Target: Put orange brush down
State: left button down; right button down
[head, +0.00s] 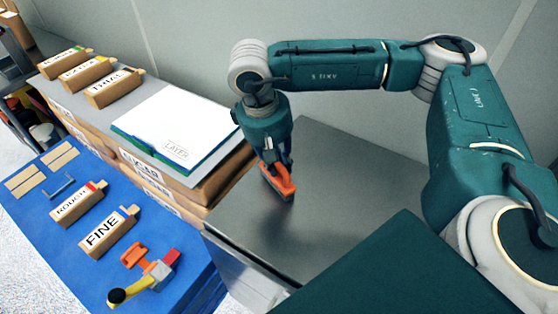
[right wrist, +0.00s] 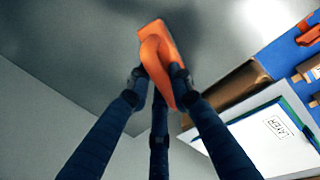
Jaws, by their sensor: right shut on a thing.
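The orange brush (head: 279,183) is in my right gripper (head: 275,164), at the left part of the grey metal surface (head: 330,215) in the head view. The gripper points down and is shut on the brush. In the right wrist view the brush (right wrist: 162,62) sits between the dark fingers (right wrist: 160,80) of the gripper, with the grey surface behind it. I cannot tell whether the brush touches the surface. The fingers hide part of it. My left gripper is not in view.
Left of the metal surface, a blue surface (head: 40,235) holds blocks labelled ROUGH (head: 78,203) and FINE (head: 109,232), and an orange, red and yellow tool (head: 146,272). A white LAYER board (head: 175,125) lies behind. The metal surface right of the brush is clear.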

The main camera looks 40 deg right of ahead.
jog(key=shift+f, duration=0.1)
jog(key=c, duration=1.6)
grip_release()
jog(key=shift+o, duration=0.2)
jog(key=shift+r, duration=0.2)
jog(key=shift+a+r, duration=0.15)
jog(key=shift+r, duration=0.15)
jog(key=b+v, duration=0.2)
jog(key=v, duration=0.9)
jog(key=shift+r, duration=0.15)
